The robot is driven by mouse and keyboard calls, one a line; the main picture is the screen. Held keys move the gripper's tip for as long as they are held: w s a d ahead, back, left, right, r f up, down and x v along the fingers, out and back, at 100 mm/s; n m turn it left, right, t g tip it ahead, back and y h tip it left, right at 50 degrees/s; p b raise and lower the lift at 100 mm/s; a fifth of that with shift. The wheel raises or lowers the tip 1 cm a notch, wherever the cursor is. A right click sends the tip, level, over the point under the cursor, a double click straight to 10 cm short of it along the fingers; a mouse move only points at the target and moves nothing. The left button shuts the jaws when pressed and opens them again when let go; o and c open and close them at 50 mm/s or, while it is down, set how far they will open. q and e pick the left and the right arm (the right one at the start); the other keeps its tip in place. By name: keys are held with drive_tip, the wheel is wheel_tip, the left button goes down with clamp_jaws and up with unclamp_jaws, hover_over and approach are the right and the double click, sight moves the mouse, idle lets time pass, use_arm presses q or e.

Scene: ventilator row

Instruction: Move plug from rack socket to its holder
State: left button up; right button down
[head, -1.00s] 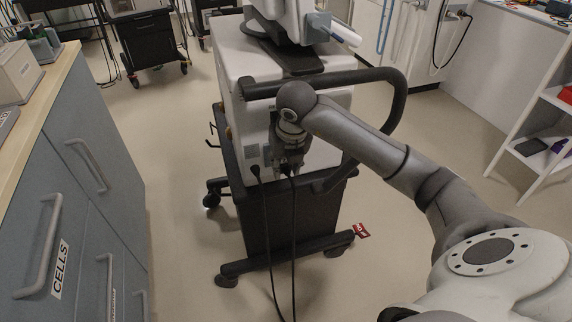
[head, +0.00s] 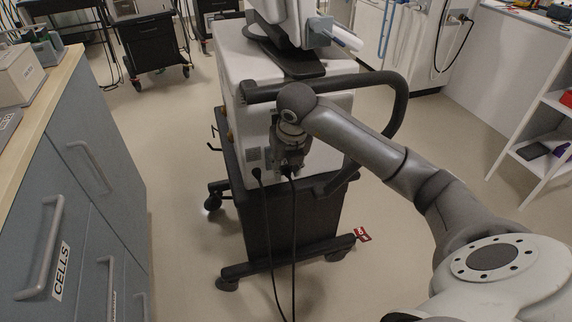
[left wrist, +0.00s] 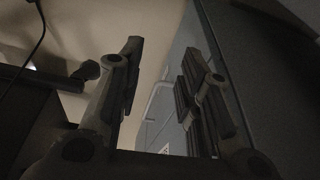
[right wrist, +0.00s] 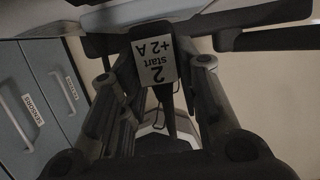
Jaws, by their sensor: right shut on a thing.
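My right gripper (head: 289,170) is at the back of the white ventilator unit on the cart, low on its panel. It is shut on a dark plug, which it mostly hides; a black cable (head: 294,235) hangs down from there. Whether the plug still sits in a socket is hidden. A second black plug (head: 257,173) with its own cable is on the panel just left. My left gripper (left wrist: 160,90) is open and empty. The holder cannot be made out.
The cart's dark handle bar (head: 402,110) curves around the right of the unit, near my right arm. A grey drawer cabinet (head: 115,215) stands on the left. A white shelf (head: 530,165) is on the right. The floor between cabinet and cart is clear.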

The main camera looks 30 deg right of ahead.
sight(286, 163)
drive_tip(key=shift+w+d+r, duration=0.1)
drive_tip(key=shift+w+r, duration=0.05)
drive_tip(key=c, duration=1)
unclamp_jaws()
drive_tip(key=v, duration=0.2)
drive_tip(key=shift+r, duration=0.4)
drive_tip(key=s+a, duration=0.1)
drive_tip(key=s, duration=0.3)
drive_tip(key=s+a, duration=0.1)
drive_tip(key=s, duration=0.3)
drive_tip(key=s+a, duration=0.1)
drive_tip(key=s, duration=0.3)
drive_tip(key=shift+a, duration=0.3)
drive_tip(key=shift+w, duration=0.1)
